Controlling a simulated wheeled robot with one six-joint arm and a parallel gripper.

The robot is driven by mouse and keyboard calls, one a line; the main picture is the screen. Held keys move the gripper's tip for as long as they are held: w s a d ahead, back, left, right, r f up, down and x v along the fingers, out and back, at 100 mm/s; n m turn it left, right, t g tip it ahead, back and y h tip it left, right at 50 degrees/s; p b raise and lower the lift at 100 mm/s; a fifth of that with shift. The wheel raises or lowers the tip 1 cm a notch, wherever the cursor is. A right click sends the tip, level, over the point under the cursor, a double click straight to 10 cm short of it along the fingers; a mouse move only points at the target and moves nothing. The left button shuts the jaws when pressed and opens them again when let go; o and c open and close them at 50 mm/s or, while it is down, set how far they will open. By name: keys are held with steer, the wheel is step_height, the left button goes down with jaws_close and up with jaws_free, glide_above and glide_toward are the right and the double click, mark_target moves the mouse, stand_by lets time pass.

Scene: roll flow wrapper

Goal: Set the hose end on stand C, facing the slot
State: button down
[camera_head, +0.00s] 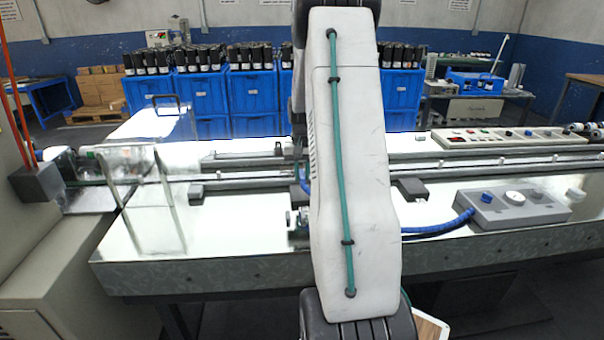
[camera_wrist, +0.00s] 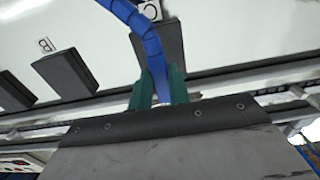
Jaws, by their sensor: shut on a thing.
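In the wrist view, my gripper (camera_wrist: 160,86) has its green fingers shut on the end of the blue hose (camera_wrist: 146,37). The hose runs up between the fingers and out of the top of the picture. Stand C (camera_wrist: 176,38) is a dark block, with its letter C on a white plate at its upper end. The held hose end overlaps the stand's lower part; I cannot tell whether they touch. In the head view my arm hides the gripper and hose end; the hose (camera_head: 440,229) shows to the right. I cannot make out the slot.
Stand B (camera_wrist: 65,72) and another dark block lie left in the wrist view. A metal rail (camera_wrist: 222,81) crosses by the fingers. In the head view, a grey box (camera_head: 540,211) with a dial sits right on the white bench, and a clear roll cover stands left.

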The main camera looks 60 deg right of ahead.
mark_target(302, 193)
steer(key=shift+f, duration=0.1)
steer(key=shift+f, duration=2.05)
steer(key=shift+f, duration=0.3)
steer(key=c, duration=1.2)
jaws_free()
steer(key=shift+c, duration=0.2)
step_height(302, 193, up, 8)
steer(key=shift+f, duration=0.15)
